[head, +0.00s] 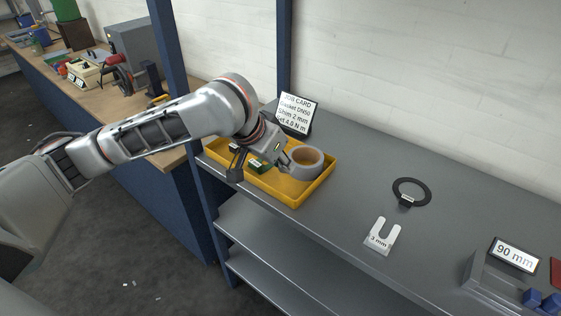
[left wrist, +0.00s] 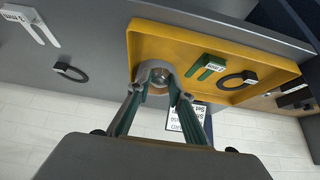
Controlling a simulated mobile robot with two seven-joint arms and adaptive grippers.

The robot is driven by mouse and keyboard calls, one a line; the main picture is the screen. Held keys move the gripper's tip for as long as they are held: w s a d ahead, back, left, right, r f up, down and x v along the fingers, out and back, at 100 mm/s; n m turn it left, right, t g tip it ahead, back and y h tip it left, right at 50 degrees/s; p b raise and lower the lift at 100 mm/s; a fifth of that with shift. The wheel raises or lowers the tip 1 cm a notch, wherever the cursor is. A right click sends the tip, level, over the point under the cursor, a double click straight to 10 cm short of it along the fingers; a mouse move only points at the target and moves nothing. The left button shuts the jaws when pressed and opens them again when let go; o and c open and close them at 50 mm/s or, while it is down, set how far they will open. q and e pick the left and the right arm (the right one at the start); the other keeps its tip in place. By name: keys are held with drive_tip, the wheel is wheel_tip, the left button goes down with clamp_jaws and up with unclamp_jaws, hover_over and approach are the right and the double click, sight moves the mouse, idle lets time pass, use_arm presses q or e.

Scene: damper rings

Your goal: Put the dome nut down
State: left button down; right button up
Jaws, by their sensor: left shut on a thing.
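The dome nut (head: 317,161) shows as a thick grey round piece with a wide opening, at the right end of the yellow tray (head: 292,202) in the head view. My left gripper (head: 285,165) is shut on it. In the left wrist view, the dome nut (left wrist: 155,67) sits between the fingertips, over the near edge of the tray (left wrist: 137,40). I cannot tell whether it touches the tray. A green slotted shim (head: 259,167) and a dark ring with a white tag (left wrist: 232,82) lie in the tray. My right gripper is not in view.
A job card (head: 296,114) stands behind the tray. On the grey shelf (head: 345,215) lie a black tagged ring (head: 425,186) and a white slotted shim (head: 380,243). A 90 mm sign (head: 514,256) stands at the right. The shelf between tray and ring is clear.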

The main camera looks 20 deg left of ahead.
sight(286, 187)
use_arm(q)
wheel_tip(286, 187, down, 2)
drive_tip(key=shift+f, duration=1.45)
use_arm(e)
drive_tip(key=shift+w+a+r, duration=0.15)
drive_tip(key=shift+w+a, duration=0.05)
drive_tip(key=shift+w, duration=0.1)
use_arm(q)
drive_tip(key=shift+f, duration=0.1)
drive_tip(key=shift+f, duration=0.65)
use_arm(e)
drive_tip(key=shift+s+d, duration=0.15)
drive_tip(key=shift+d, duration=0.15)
use_arm(q)
drive_tip(key=shift+f, duration=0.25)
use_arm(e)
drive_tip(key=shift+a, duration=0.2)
use_arm(q)
drive_tip(key=c, duration=1.7)
unclamp_jaws()
